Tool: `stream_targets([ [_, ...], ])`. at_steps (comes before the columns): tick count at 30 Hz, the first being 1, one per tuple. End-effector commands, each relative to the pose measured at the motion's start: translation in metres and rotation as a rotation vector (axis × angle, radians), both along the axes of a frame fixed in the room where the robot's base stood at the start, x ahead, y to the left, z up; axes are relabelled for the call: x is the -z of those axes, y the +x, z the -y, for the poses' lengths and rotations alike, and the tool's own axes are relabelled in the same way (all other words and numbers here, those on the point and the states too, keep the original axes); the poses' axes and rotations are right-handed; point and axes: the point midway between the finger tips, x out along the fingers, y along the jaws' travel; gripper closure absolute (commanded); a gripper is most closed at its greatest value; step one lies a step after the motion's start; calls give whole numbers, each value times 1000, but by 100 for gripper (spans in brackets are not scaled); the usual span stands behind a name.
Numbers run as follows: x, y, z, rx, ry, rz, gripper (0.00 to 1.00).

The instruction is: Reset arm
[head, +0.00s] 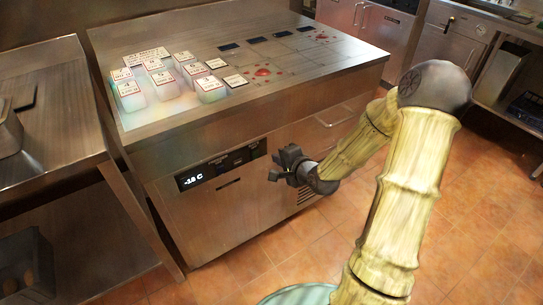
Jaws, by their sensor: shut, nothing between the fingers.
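My arm (398,190) shows in the head view, bent at a dark elbow at the right. Its forearm reaches down and left. My gripper (277,166) is shut and empty. In the picture it lies over the front face of the steel counter unit (225,210), right of its display. I cannot tell whether it touches the front.
The unit's top holds several small labelled blocks (165,85) at the left and red marks (263,72) near its middle. Another steel table (60,130) stands at the left. A wire-handled cabinet and counter (450,50) stand behind right. Tiled floor (480,210) is clear at the right.

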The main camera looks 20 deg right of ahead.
Motion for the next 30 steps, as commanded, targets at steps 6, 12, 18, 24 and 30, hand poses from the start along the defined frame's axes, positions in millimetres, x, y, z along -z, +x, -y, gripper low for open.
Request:
stream_targets([
  [6, -6, -8, 3, 1, 0, 0, 100],
  [12, -6, -7, 2, 0, 1, 0, 100],
  [18, -6, -7, 2, 0, -1, -1, 100],
  [24, 1, -18, -6, -69, -145, -61, 100],
  [30, 10, -53, -18, -276, -517, -219, 100],
])
